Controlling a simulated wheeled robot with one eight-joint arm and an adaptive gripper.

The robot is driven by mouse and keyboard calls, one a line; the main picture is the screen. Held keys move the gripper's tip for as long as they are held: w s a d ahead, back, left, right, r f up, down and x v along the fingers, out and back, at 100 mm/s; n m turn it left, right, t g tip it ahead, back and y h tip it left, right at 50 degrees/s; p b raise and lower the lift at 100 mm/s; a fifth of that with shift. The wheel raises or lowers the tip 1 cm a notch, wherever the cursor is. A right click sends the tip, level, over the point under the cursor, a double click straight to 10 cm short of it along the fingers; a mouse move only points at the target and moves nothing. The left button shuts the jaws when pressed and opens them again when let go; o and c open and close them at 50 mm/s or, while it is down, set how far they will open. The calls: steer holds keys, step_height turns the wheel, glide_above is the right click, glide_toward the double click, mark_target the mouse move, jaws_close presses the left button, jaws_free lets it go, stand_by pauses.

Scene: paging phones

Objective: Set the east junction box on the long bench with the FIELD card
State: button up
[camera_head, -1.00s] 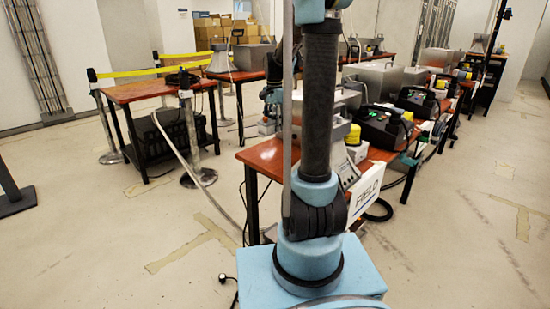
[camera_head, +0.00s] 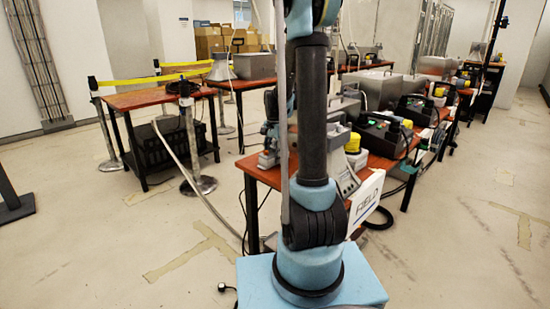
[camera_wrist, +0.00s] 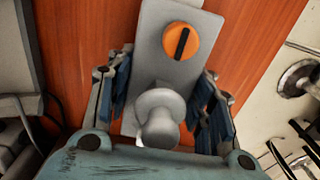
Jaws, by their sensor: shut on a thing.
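A grey junction box (camera_wrist: 186,58) with an orange rotary knob and a round grey knob is between the blue-padded fingers of my gripper (camera_wrist: 160,108) in the wrist view. My gripper is shut on it. Behind it is the red-brown top of the long bench (camera_wrist: 95,30). In the head view my gripper (camera_head: 269,138) is just left of my arm, over the bench's near left end, with the box low beneath it. I cannot tell whether the box touches the top. The white FIELD card (camera_head: 366,204) hangs at the bench's near end, partly behind my arm.
Several devices stand along the long bench, including a black unit with a green light (camera_head: 388,135) and a yellow-topped item (camera_head: 352,143). A smaller table (camera_head: 150,97) with stanchions and yellow tape is at left. Open floor lies between them.

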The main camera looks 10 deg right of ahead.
steer(key=shift+f, duration=0.25)
steer(key=shift+f, duration=0.1)
steer(key=o, duration=1.2)
step_height(320, 180, up, 12)
steer(key=shift+s+r, duration=0.1)
steer(key=s+n+t, duration=0.1)
steer(key=s+n, duration=0.4)
steer(key=s, duration=1.3)
steer(key=s+f+n, duration=0.2)
steer(key=s+f, duration=0.1)
steer(key=s, duration=0.2)
steer(key=s+f+n, duration=0.2)
steer(key=s+f, duration=0.1)
steer(key=s, duration=0.3)
steer(key=s+f+n+t, duration=0.1)
steer(key=s+f+n, duration=0.1)
steer(key=s, duration=0.3)
steer(key=shift+s+d+f, duration=0.15)
steer(key=shift+f, duration=0.3)
steer(key=shift+s+d+f, duration=0.1)
steer(key=shift+s+f, duration=0.05)
steer(key=shift+f, duration=0.25)
